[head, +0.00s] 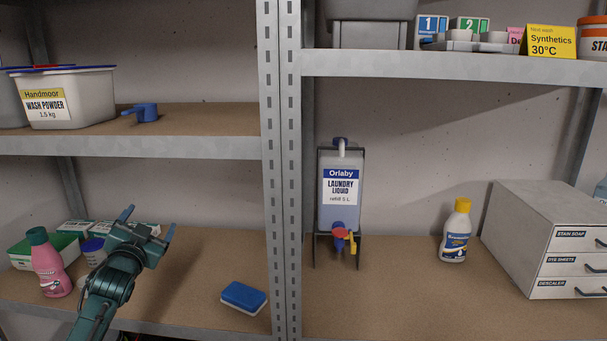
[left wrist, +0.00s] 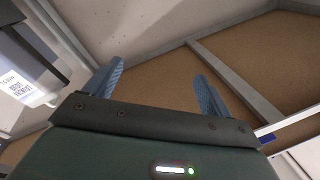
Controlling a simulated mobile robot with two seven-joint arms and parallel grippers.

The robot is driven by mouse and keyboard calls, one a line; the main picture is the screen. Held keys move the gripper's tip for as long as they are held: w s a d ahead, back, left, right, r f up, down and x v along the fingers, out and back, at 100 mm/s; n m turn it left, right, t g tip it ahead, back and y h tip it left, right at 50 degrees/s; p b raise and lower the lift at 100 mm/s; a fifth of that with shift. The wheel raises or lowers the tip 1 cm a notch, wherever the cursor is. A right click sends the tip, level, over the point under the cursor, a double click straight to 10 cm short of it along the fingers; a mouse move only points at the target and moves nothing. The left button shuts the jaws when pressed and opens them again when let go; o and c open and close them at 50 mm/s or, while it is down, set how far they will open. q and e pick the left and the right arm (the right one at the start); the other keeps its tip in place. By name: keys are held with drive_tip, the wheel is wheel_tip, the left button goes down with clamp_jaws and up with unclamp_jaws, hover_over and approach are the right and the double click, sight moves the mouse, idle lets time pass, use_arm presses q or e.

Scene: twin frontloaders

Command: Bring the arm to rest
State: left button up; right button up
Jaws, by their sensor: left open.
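My left arm comes in from the lower left in the head view. Its teal left gripper (head: 148,222) is raised in front of the lower left shelf, with its blue fingers spread apart. In the left wrist view the two blue fingers of the left gripper (left wrist: 158,84) stand wide apart with nothing between them. My right gripper shows in neither view.
Near the left gripper are a pink bottle (head: 52,266) and a green-and-white tray (head: 32,257). A blue sponge (head: 243,297) lies to its right. A metal upright (head: 280,180) divides the bays. The laundry liquid container (head: 340,190) stands right of it.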

use_arm(q)
drive_tip(key=s+d+f+n+g+h, duration=0.1)
drive_tip(key=s+d+f+g, duration=0.1)
drive_tip(key=s+d+f, duration=0.4)
drive_tip(key=s+d+f+g+h, duration=0.1)
drive_tip(key=s+f, duration=0.3)
drive_tip(key=f, duration=0.5)
drive_tip(key=s+d+f+n+g+h, duration=0.1)
drive_tip(key=s+d+f+g, duration=0.1)
drive_tip(key=s+d+f, duration=0.35)
drive_tip(key=s+d+f+g, duration=0.1)
drive_tip(key=s+d+f, duration=0.1)
drive_tip(key=s, duration=0.6)
drive_tip(key=s+d+f+g+h, duration=0.1)
drive_tip(key=s+d+f, duration=0.2)
drive_tip(key=s, duration=0.5)
drive_tip(key=s+d+f+g+h, duration=0.1)
drive_tip(key=s+d+f, duration=0.2)
drive_tip(key=s, duration=0.5)
drive_tip(key=shift+d+f+g, duration=0.2)
drive_tip(key=shift+f+g, duration=0.1)
drive_tip(key=shift+f, duration=0.2)
